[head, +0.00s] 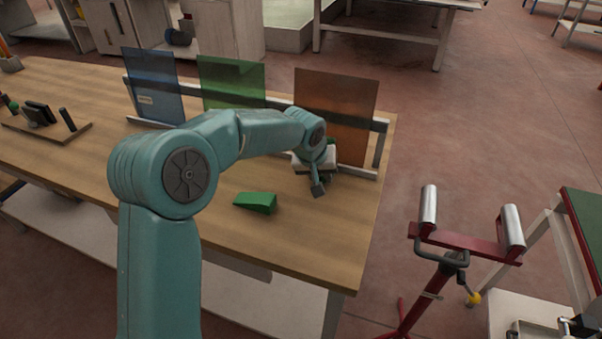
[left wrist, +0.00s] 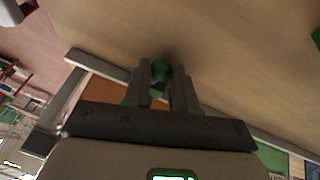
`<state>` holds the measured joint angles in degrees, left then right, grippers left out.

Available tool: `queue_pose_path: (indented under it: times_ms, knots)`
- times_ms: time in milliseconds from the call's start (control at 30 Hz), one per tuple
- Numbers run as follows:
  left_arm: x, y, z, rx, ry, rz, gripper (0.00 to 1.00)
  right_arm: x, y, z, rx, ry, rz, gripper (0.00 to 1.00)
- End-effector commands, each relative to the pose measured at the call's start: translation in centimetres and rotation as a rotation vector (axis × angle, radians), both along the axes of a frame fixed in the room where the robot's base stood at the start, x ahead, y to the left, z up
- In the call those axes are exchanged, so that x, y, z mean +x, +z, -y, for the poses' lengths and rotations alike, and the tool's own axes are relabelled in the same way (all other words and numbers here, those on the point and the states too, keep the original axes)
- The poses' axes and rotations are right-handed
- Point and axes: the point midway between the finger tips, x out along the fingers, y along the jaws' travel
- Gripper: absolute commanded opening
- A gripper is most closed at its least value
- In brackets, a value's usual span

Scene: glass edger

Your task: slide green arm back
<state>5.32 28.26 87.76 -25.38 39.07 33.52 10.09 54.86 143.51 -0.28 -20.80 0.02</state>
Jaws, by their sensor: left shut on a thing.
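My left gripper (head: 318,187) is low over the right part of the wooden bench, in front of the orange glass pane. In the left wrist view its two fingers (left wrist: 161,84) are shut on a small dark green, round-ended piece (left wrist: 160,69), probably part of the green arm. The rest of that piece is hidden by the fingers and gripper body. In the head view the wrist covers most of it. My right gripper is in neither view.
Blue (head: 152,85), green (head: 231,82) and orange (head: 337,112) panes stand in a rack behind my gripper. A green wedge (head: 257,202) lies on the bench (head: 300,243) to its left. A red roller stand (head: 460,243) stands right of the bench, across open floor.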

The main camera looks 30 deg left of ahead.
Motion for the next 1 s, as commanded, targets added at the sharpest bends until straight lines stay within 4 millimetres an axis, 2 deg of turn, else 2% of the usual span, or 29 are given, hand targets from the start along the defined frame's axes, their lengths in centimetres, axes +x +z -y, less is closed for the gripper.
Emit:
queue_pose_path:
  times_ms: [33, 200, 400, 600, 967, 1000]
  knots:
    - [0.4, -0.3, 1.6, -0.001, -0.007, 0.004, 0.00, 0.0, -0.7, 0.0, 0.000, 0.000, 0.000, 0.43]
    - [1.4, -0.2, 5.6, 0.000, -0.007, 0.004, 0.00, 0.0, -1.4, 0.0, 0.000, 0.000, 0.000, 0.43]
    - [2.2, 0.0, 8.8, 0.000, -0.003, 0.003, 0.00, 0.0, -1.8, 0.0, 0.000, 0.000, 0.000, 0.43]
    - [2.5, 0.1, 10.2, -0.001, -0.001, 0.004, 0.00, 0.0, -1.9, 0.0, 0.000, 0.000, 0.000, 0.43]
    - [2.6, 0.1, 10.6, -0.004, -0.002, 0.006, 0.00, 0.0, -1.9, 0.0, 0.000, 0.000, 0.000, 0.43]
    - [2.6, 0.1, 10.6, -0.004, -0.003, 0.006, 0.36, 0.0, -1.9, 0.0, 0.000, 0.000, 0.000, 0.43]
